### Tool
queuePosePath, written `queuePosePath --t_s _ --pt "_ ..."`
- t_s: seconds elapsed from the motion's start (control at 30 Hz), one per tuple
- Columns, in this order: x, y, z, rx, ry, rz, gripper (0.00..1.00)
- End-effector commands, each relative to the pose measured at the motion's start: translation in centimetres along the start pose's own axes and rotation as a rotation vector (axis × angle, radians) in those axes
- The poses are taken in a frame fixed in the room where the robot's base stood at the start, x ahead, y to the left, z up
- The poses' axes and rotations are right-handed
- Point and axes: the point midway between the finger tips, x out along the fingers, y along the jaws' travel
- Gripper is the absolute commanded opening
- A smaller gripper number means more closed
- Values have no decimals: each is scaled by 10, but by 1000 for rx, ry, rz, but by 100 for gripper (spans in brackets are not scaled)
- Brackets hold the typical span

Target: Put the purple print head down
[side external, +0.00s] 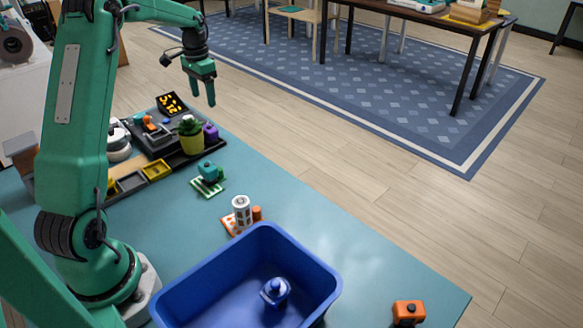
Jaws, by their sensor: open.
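The purple print head (211,132) sits low at the far edge of the table, just right of a potted plant. The plant partly hides it, and I cannot tell exactly what it rests on. My gripper (201,97) points down with its fingers apart and nothing between them. In the picture it is above the purple print head, with a visible gap between them.
The yellow-potted plant (191,136) is close beside the purple print head. A black organiser (131,181) and an orange-digit clock (171,104) stand to the left. A teal part (208,171) is nearer. A blue bin (185,299) holds a blue part (275,291). The table's right side is mostly clear.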

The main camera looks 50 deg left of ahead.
Motion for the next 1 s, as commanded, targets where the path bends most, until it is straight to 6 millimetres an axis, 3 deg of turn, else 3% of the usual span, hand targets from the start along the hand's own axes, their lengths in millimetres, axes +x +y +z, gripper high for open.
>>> queuePosePath --t_s 0.63,0.77,1.0 --pt "-7 8 0 1 8 -6 71" --pt "-21 26 1 3 26 -17 71" --pt "-59 79 11 5 84 -47 71"
